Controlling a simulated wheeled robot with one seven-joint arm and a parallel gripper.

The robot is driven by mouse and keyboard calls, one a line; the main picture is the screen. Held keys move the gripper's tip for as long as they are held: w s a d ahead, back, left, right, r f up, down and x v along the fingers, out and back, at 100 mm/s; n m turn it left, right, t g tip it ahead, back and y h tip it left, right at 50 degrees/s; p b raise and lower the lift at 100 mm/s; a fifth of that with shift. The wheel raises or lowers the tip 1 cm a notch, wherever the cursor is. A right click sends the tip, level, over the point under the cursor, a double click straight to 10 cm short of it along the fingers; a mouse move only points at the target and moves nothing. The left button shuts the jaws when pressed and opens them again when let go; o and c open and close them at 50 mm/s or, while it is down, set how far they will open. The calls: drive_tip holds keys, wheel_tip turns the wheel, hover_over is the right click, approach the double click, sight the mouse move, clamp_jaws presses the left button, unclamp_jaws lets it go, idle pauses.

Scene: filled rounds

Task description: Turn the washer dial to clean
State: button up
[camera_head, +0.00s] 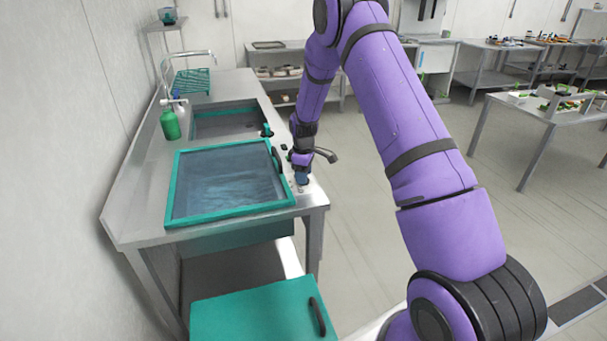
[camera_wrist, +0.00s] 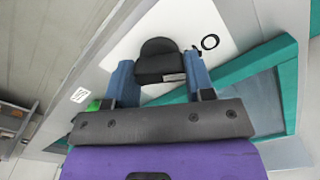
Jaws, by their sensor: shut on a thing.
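The black washer dial (camera_wrist: 160,50) stands up from a white label plate (camera_wrist: 203,35) in the wrist view. My gripper (camera_wrist: 160,74) has its two blue fingers on either side of the dial's base and is shut on it. Part of the plate's dark lettering shows to the right of the dial; the rest is hidden, so I cannot read the setting. In the head view my gripper (camera_head: 302,179) reaches down to the counter's right edge, beside the washer's teal-framed glass lid (camera_head: 225,182). The dial is hidden there behind my gripper.
A second teal-rimmed basin (camera_head: 225,122) lies behind the lid. A green bottle (camera_head: 170,124) and a faucet (camera_head: 185,56) stand at the left wall. A teal panel with a dark handle (camera_head: 255,315) sits low in front.

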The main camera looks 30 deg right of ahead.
drive_tip(key=shift+m, duration=0.3)
drive_tip(key=m, duration=0.5)
drive_tip(key=shift+m, duration=0.3)
drive_tip(key=m, duration=1.1)
drive_tip(key=shift+m, duration=0.4)
drive_tip(key=m, duration=0.5)
drive_tip(key=shift+m, duration=0.3)
drive_tip(key=o, duration=0.9)
drive_tip(key=shift+r, duration=0.1)
